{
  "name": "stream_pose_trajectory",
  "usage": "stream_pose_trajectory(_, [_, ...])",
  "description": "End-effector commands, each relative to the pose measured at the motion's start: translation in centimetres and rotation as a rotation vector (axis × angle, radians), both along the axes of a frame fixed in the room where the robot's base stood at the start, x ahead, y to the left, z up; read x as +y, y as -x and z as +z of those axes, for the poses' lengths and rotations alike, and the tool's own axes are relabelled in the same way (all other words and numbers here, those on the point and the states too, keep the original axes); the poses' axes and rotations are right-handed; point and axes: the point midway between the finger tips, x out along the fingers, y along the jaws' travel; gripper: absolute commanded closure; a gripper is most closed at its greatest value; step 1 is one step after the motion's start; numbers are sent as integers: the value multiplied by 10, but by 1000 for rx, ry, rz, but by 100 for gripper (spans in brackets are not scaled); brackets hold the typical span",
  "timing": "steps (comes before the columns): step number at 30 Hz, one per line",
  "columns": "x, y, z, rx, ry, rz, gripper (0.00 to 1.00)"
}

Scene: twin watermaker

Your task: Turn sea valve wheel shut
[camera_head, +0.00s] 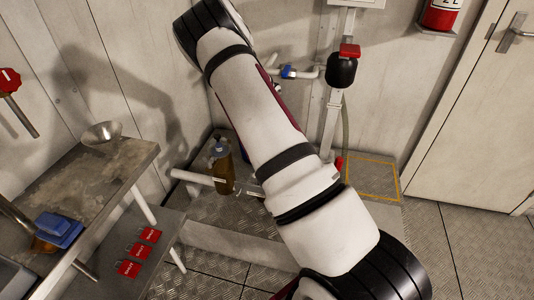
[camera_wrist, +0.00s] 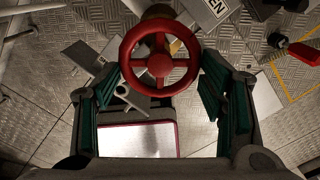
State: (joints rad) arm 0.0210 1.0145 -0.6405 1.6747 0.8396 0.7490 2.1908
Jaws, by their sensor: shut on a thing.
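The red sea valve wheel (camera_wrist: 159,66) is seen face-on in the upper middle of the wrist view, with a round hub and spokes. The fingers of my gripper (camera_wrist: 160,76), with green ribbed pads, stand one on each side of its rim. My gripper is shut on the wheel, though the exact contact at the rim is hard to see. In the head view my own arm hides the wheel and the gripper. A plate (camera_wrist: 216,9) with the letters "EN" showing lies beyond the wheel.
A red handle (camera_wrist: 305,52) is at the right of the wrist view. In the head view, a metal table (camera_head: 75,185) with a funnel (camera_head: 102,134) stands left, red tags (camera_head: 140,251) on a lower shelf.

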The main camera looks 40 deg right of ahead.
Motion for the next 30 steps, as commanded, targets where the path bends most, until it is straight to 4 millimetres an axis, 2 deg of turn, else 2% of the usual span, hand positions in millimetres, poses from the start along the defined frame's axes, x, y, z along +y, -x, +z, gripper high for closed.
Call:
stream_pose_trajectory(11, [0, -1, 0, -2, -1, -13, 86])
stream_pose_trajectory(12, [0, -1, 0, -2, -2, -13, 34])
stream_pose_trajectory(15, [0, 0, 0, -1, -1, -12, 16])
stream_pose_trajectory(25, [0, 0, 1, -1, -1, -9, 16])
stream_pose_trajectory(30, [0, -1, 16, -3, -1, -9, 16])
